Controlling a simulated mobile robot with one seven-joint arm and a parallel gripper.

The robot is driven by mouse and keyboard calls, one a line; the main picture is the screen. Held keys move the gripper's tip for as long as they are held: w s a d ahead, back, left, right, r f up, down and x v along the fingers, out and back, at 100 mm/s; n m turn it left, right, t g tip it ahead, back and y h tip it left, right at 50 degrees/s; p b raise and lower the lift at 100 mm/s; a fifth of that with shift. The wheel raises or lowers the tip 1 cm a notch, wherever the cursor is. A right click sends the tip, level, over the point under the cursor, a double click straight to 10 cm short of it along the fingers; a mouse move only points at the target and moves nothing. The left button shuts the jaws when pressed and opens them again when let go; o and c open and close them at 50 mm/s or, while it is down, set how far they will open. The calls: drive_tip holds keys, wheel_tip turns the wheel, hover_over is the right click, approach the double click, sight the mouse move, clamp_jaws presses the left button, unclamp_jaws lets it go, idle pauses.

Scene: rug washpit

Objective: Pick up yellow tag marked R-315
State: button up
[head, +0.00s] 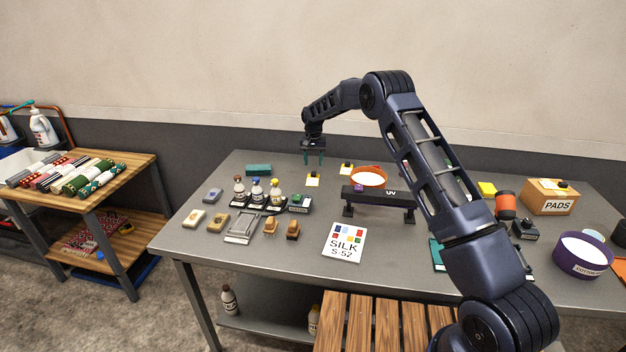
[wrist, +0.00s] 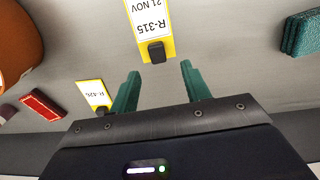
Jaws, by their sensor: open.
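The yellow-edged tag marked R-315 (wrist: 149,22) lies flat on the grey table, with "21 NOV" also on it. A black clip (wrist: 156,51) sits at its near end in the wrist view. The tag also shows as the left one of two small tags in the head view (head: 313,181). My gripper (head: 314,161) is open and empty above the table by this tag. In the wrist view the green fingers of my gripper (wrist: 161,84) stand apart, with the black clip just beyond the gap between them.
A second yellow tag, seemingly R-425 (wrist: 95,95), lies nearby with its own black clip. A teal block (head: 258,169) lies left of my gripper. An orange bowl (head: 369,177) and the black UV stand (head: 379,198) are to the right. Several bottles (head: 257,192) stand in front.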

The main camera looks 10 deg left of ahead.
sight(314, 172)
wheel_tip(314, 172, down, 5)
drive_tip(key=shift+w+d+r, duration=0.1)
drive_tip(key=shift+c, duration=0.5)
clamp_jaws()
